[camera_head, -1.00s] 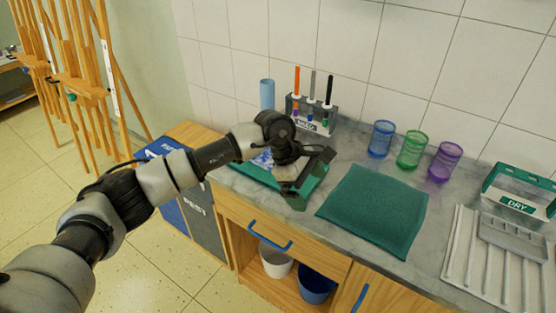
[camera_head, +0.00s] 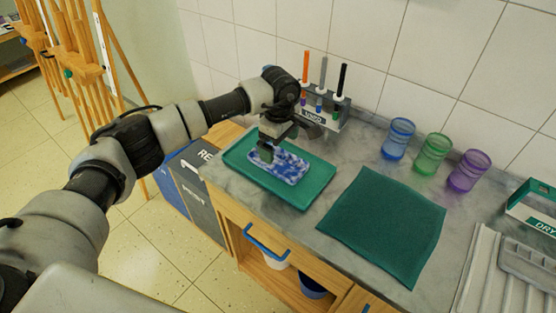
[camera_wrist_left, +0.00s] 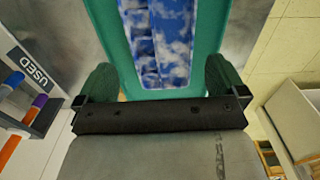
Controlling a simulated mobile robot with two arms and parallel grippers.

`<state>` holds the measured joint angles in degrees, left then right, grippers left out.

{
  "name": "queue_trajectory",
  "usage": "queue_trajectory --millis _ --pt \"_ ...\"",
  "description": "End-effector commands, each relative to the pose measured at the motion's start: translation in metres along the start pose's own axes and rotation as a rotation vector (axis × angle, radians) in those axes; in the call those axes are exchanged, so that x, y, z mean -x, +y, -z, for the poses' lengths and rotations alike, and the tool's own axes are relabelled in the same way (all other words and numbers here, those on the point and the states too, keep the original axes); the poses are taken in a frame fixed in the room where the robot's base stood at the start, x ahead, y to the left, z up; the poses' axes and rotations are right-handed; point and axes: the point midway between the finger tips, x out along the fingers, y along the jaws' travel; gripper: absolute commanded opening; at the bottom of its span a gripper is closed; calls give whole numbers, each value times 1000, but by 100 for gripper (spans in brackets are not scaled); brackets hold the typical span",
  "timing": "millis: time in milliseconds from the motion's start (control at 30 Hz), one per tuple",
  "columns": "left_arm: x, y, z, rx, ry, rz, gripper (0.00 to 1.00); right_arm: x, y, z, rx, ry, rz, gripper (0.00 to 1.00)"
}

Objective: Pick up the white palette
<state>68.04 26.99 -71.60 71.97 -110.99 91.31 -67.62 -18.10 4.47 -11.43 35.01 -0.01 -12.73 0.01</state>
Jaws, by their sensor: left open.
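The white palette (camera_head: 288,166) is a flat rectangular piece smeared with blue paint. It lies in a green tray (camera_head: 312,188) at the left end of the counter. My left gripper (camera_head: 267,152) is open and points down over the palette's left part, hiding some of it. In the left wrist view the palette (camera_wrist_left: 160,40) runs away between the two spread green fingers (camera_wrist_left: 161,82), with tray showing on both sides of it. I cannot tell how high the fingertips are above it. My right gripper is out of view.
A grey marker rack (camera_head: 325,113) labelled USED stands behind the tray near the wall. A green cloth (camera_head: 385,225) lies to the right. Blue, green and purple cups (camera_head: 433,153) stand behind it. A DRY holder (camera_head: 535,205) and ridged drainer (camera_head: 490,270) are at the far right.

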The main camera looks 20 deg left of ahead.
Motion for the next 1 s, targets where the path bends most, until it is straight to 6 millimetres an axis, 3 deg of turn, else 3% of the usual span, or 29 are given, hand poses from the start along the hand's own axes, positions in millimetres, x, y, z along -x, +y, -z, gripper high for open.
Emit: queue_trajectory --millis 400,667,900,1000 --pt "-50 -4 3 0 -1 2 100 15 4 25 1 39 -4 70" --pt "-54 -3 3 0 -1 -1 100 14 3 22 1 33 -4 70" --pt "-53 -3 3 0 -1 0 66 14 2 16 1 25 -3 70" --pt "-53 -3 3 0 -1 -1 63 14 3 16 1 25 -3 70"
